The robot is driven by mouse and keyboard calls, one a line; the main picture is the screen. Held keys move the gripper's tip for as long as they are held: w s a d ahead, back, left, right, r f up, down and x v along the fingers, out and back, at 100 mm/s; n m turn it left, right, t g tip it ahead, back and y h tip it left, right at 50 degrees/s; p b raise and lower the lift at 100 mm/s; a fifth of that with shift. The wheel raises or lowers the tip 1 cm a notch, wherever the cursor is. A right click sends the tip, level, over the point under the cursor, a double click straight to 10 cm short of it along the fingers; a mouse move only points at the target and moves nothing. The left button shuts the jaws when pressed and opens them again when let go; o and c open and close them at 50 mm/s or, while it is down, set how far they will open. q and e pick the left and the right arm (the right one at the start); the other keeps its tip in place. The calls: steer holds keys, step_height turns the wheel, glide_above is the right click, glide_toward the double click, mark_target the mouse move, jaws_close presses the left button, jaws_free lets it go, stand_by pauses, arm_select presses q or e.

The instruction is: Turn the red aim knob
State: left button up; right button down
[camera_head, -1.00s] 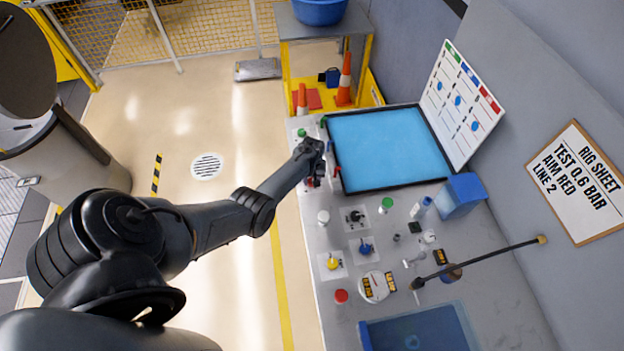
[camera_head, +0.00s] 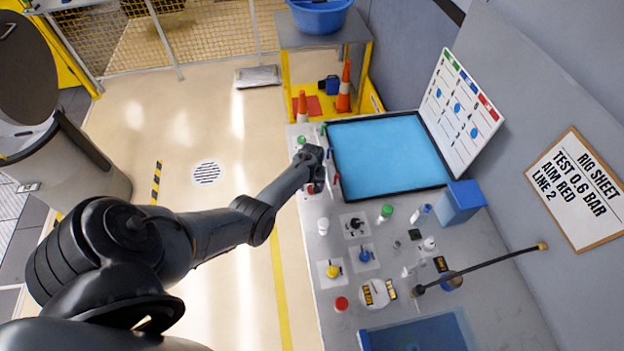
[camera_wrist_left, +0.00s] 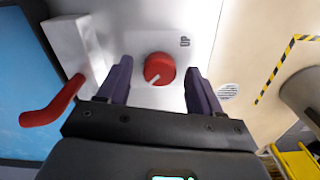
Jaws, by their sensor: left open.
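The red aim knob (camera_wrist_left: 159,69) shows in the left wrist view. It is round with a pale pointer line, on a grey panel beside an "UP" mark. My left gripper (camera_wrist_left: 157,78) is open, with one dark finger on each side of the knob and visible gaps to it. I cannot tell how deep the fingertips reach around it. My right gripper is not in view.
A red lever (camera_wrist_left: 52,104) on a pale block is close to the left finger. The bench (camera_head: 330,265) carries yellow and blue knobs, a gauge (camera_head: 375,293), small bottles and a slanted rod (camera_head: 480,267). A blue-surfaced tray (camera_head: 388,152) lies behind. Open floor is left.

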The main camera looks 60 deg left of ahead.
arm_select(q)
step_height(320, 180, up, 10)
steer(key=p, duration=0.1)
steer(key=shift+r, duration=0.15)
stand_by(0.5)
